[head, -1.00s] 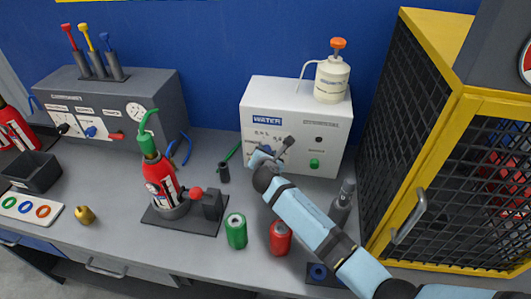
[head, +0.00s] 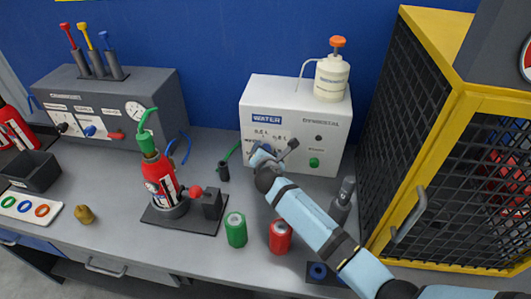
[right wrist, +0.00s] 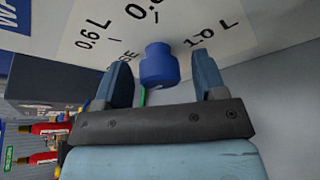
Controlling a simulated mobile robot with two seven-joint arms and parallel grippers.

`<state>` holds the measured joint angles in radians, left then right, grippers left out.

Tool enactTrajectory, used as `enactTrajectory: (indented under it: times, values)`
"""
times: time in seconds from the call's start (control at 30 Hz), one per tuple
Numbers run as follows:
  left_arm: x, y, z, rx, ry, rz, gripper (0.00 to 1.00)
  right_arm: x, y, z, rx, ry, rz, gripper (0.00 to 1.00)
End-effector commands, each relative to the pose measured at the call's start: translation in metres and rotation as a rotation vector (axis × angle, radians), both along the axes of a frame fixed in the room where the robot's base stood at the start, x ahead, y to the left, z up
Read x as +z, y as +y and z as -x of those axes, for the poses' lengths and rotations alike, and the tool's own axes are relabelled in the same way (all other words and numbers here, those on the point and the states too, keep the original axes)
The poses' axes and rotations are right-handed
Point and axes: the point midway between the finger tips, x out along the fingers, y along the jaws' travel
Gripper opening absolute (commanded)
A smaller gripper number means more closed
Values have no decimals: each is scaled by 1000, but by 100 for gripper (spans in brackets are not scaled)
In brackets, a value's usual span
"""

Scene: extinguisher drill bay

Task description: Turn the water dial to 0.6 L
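The white WATER dispenser box (head: 328,132) stands against the blue wall in the head view. My right gripper (head: 277,149) is in front of its panel and hides the dial there. In the right wrist view the blue dial knob (right wrist: 159,66) shows between the two fingers of my open right gripper (right wrist: 163,80), with a gap on each side. The "0.6 L" mark (right wrist: 93,33) is left of the knob and the "1.0 L" mark (right wrist: 214,31) right. A mark between them is cut off by the frame edge. The dial's pointer direction cannot be told. My left gripper is not in view.
A white bottle with an orange top (head: 332,78) stands on the box. A red extinguisher (head: 160,180) is on a stand at left. A yellow mesh cage (head: 430,130) blocks the right.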

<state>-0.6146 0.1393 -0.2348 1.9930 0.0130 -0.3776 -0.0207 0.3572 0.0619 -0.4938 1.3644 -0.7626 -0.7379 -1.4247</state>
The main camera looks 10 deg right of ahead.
Motion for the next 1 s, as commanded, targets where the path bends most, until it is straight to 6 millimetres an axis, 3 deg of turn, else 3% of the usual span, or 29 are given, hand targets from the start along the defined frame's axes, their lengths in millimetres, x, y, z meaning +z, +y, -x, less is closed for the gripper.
enactTrajectory:
  times: [0.23, 0.37, 0.8, 1.0]
  values:
    - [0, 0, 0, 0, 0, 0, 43, 1, 0, 2, 1, -1, 0, 64]
    - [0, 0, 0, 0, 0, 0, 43, 4, 2, 14, 0, 0, -1, 64]
    - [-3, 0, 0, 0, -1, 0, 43, 33, 16, 102, 1, 0, 0, 64]
    - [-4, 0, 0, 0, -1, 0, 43, 41, 20, 125, 0, 0, 0, 64]
